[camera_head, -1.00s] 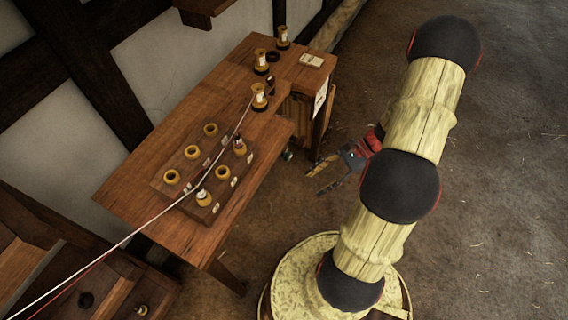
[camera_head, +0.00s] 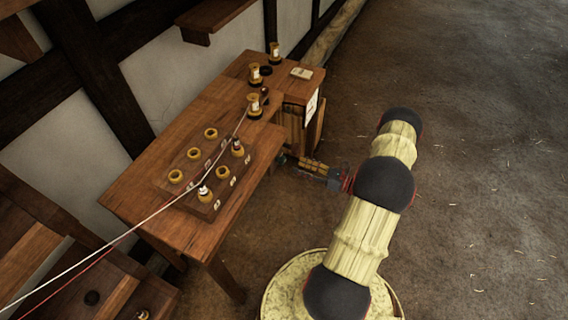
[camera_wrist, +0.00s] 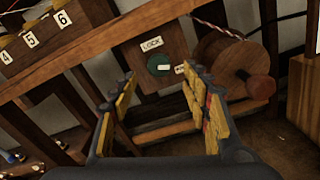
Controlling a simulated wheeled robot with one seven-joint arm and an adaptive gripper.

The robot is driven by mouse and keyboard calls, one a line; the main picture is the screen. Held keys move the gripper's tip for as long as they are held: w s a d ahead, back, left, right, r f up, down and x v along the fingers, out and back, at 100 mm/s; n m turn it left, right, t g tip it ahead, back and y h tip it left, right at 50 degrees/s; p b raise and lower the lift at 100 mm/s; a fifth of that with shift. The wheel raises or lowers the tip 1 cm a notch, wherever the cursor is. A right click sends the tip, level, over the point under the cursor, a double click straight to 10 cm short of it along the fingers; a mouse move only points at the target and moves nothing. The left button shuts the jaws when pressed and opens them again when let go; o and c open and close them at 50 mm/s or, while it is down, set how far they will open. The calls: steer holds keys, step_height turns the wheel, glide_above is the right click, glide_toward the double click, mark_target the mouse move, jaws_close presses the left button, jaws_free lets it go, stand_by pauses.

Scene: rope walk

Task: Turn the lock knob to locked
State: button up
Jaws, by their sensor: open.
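The lock knob (camera_wrist: 159,65) is a round dark green knob with a pale mark, on a wooden panel (camera_wrist: 143,52) under a "LOCK" label (camera_wrist: 151,44) in the wrist view. A second small label (camera_wrist: 180,69) sits right of the knob, partly covered by my right finger. My gripper (camera_wrist: 163,85) is open and empty, its yellow fingers apart with the knob seen between and beyond them. In the head view my gripper (camera_head: 298,162) is beside the right edge of the table, below its top. A small greenish round thing (camera_head: 281,159) shows at its tip, perhaps the knob.
A wooden reel (camera_wrist: 232,68) with a reddish handle (camera_wrist: 260,88) stands right of the knob. The table (camera_head: 130,198) carries a board with several yellow rings. Open floor (camera_head: 470,180) lies to the right.

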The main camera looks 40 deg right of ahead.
mark_target(284, 160)
steer(key=b+x, duration=0.1)
steer(key=x, duration=0.6)
steer(key=shift+w+a, duration=0.1)
steer(key=shift+c, duration=0.4)
steer(key=c, duration=1)
